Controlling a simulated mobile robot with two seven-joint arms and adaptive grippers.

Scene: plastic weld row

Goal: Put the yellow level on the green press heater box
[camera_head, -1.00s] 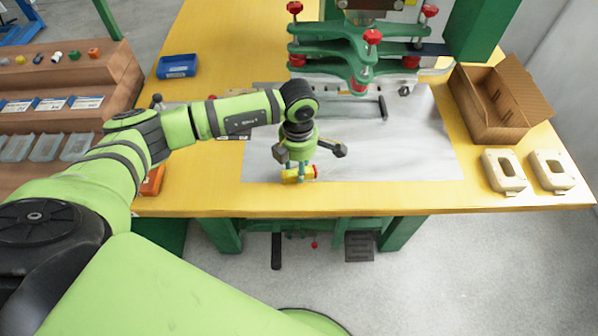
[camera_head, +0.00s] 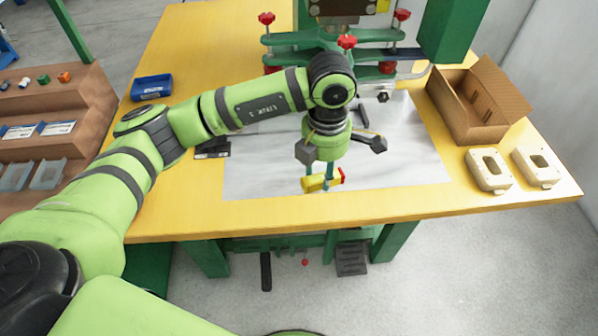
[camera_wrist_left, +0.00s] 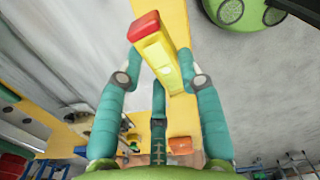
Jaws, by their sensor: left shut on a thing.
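The yellow level (camera_head: 314,184) with a red end is held in my left gripper (camera_head: 322,178), above the grey sheet near the front of the table. In the left wrist view the level (camera_wrist_left: 157,55) sits between the fingers of the gripper (camera_wrist_left: 160,80), its red end toward the top. The fingers are shut on it. The green press (camera_head: 335,50) stands at the back of the table, with red knobs on its plates. My left arm hides part of the press, and I cannot make out its heater box clearly. My right gripper is not in view.
An open cardboard box (camera_head: 475,105) and two cream frame-shaped parts (camera_head: 488,170) are on the right of the yellow table (camera_head: 190,215). A brown shelf rack (camera_head: 75,130) stands left. The grey sheet (camera_head: 400,165) is mostly clear.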

